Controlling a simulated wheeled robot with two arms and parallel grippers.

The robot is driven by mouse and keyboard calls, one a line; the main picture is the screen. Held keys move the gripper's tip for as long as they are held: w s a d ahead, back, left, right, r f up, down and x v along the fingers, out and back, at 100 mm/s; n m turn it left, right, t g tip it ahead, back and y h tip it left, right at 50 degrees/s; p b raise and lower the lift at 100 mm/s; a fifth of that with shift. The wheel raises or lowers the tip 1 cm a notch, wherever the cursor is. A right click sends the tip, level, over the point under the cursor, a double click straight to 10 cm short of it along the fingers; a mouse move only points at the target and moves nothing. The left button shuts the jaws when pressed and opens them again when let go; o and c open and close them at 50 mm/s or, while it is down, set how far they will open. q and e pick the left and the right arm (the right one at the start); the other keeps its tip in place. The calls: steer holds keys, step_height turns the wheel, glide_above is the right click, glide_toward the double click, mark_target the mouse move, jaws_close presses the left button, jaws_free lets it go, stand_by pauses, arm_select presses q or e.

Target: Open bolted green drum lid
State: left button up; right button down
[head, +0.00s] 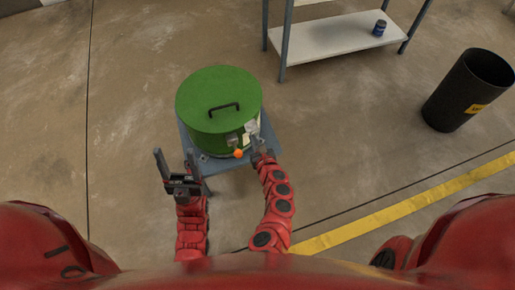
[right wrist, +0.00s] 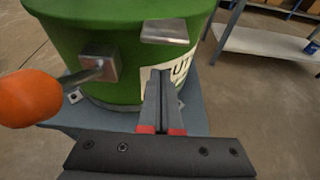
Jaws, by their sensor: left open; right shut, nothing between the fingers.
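The green drum (head: 219,98) stands upright on a grey-blue stand, its lid on top with a black handle (head: 224,107). A metal latch bracket with an orange knob (head: 238,153) is on its front side. In the right wrist view the orange knob (right wrist: 30,97) is at the left, on a metal rod into a bracket (right wrist: 98,62). A metal plate (right wrist: 165,31) juts from the drum above my right gripper (right wrist: 161,75). My right gripper is shut and empty, in front of the white label. My left gripper (head: 174,164) is open and empty, left of the stand's front.
The stand (head: 184,143) holds the drum. A metal shelf (head: 325,37) with a blue can (head: 379,28) is behind to the right. A black bin (head: 468,90) stands at the far right. A yellow floor line (head: 420,205) runs at the lower right. The floor at left is clear.

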steer(key=shift+s+r+p, duration=0.1)
steer(key=shift+r+p, duration=0.4)
steer(key=shift+r, duration=1.3)
